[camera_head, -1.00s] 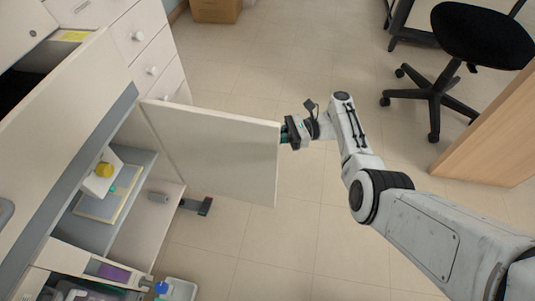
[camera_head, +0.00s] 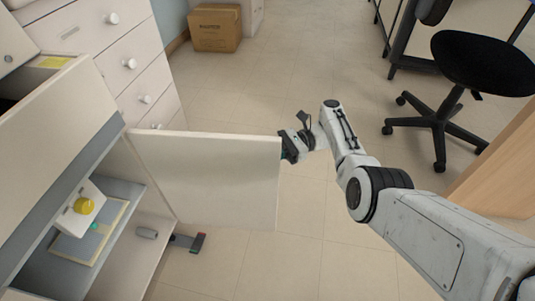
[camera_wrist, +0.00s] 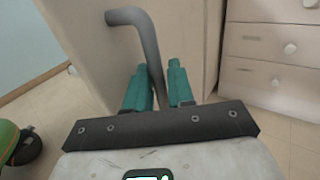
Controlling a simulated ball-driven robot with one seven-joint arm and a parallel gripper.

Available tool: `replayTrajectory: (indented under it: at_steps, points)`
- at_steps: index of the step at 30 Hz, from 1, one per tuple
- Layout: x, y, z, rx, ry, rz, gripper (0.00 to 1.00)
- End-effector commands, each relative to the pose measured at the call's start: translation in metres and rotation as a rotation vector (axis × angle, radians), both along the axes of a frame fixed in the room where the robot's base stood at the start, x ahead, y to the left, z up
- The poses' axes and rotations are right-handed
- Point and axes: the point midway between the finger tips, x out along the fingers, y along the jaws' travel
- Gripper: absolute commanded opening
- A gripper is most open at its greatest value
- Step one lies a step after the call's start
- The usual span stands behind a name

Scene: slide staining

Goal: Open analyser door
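The analyser door (camera_head: 205,180) is a flat cream panel. It stands swung out from the analyser (camera_head: 50,140), and the opening behind it shows. The door's grey bent handle (camera_wrist: 148,45) shows in the wrist view against the pale panel. My gripper (camera_head: 287,148) is at the door's free edge in the head view. In the wrist view its teal fingers (camera_wrist: 158,85) are closed around the handle bar, one on each side. The handle is hidden in the head view.
Inside the analyser are a yellow knob (camera_head: 84,206) and a pale plate. A white drawer unit (camera_head: 115,60) stands behind the door's hinge side. An office chair (camera_head: 480,62) and a wooden panel (camera_head: 505,165) are at the right.

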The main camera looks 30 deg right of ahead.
Motion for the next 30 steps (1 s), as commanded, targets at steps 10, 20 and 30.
replayTrajectory:
  at_steps: [10,20,30]
  points:
    - [0.000,0.002,0.000,0.001,-0.002,0.003,0.40]
    - [-0.001,-0.015,-0.002,0.001,-0.003,0.001,0.40]
    - [-0.008,-0.065,-0.005,-0.001,-0.002,0.007,0.40]
